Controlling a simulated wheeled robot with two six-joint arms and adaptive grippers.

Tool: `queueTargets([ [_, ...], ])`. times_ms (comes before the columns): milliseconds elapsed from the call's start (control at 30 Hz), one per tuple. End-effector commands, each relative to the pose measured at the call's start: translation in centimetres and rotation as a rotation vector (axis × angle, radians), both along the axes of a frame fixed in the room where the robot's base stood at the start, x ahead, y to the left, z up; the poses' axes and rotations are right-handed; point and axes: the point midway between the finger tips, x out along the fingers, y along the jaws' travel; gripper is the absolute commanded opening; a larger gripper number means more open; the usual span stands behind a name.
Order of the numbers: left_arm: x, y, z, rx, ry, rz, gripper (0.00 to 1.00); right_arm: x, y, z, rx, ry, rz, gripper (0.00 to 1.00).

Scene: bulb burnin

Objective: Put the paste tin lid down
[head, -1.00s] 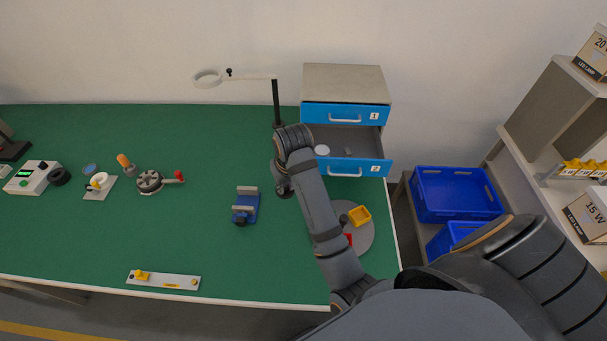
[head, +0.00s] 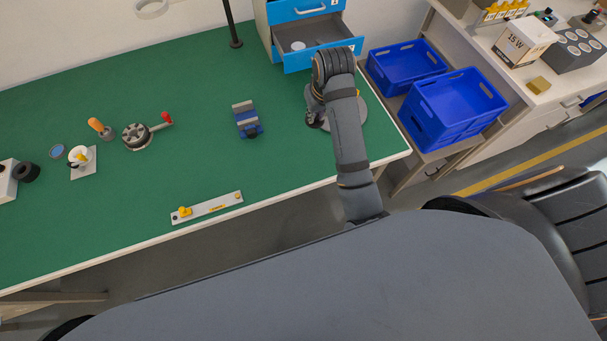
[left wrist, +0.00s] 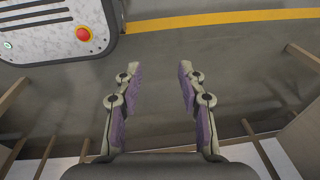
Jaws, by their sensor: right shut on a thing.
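My left gripper (left wrist: 156,95) is open and empty in the left wrist view, above the grey floor. It is not in the head view.
A blue vise (head: 248,122) stands left of the right gripper. Behind is an open blue drawer (head: 317,55) holding a white round item (head: 298,45). Blue crates (head: 455,108) stand to the right. A strip with a yellow knob (head: 208,208) lies at the front edge. Mid-table is mostly clear.

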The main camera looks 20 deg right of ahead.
Motion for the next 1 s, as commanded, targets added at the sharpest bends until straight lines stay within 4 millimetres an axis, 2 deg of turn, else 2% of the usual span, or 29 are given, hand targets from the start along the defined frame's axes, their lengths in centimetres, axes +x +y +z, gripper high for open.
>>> queueTargets([
  [133,-0.8,-1.8,0.8,-0.023,0.011,0.007,0.40,-2.6,-1.1,-1.0,-0.014,0.010,0.212,0.00],
  [267,-0.8,-2.6,2.0,-0.033,0.012,0.010,0.40,-6.9,-1.7,-2.0,-0.022,0.017,0.584,0.00],
  [433,-0.8,-2.3,3.2,-0.029,0.011,0.010,0.40,-12.9,-1.2,-2.3,-0.021,0.014,1.079,0.00],
  [500,-0.9,-1.9,3.5,-0.024,0.012,0.007,0.40,-14.7,-0.8,-2.2,-0.021,0.010,1.223,0.00],
  [600,-1.0,-1.4,3.7,-0.017,0.014,0.006,0.40,-16.2,-0.4,-2.1,-0.022,0.005,1.344,0.00],
  [733,-1.0,-1.1,3.7,-0.014,0.014,0.006,0.40,-16.7,-0.3,-2.1,-0.024,0.003,1.391,0.00],
  [833,-0.8,-1.2,3.8,-0.015,0.012,0.005,0.40,-16.0,-0.1,-2.3,-0.025,0.000,1.386,0.00],
  [933,-0.7,-1.3,4.3,-0.016,0.010,0.006,0.40,-14.1,0.9,-3.0,-0.016,-0.004,1.385,0.00],
  [1000,-0.7,-1.6,5.0,-0.020,0.010,0.007,0.40,-12.1,1.5,-3.7,-0.017,-0.003,1.384,0.00],
])
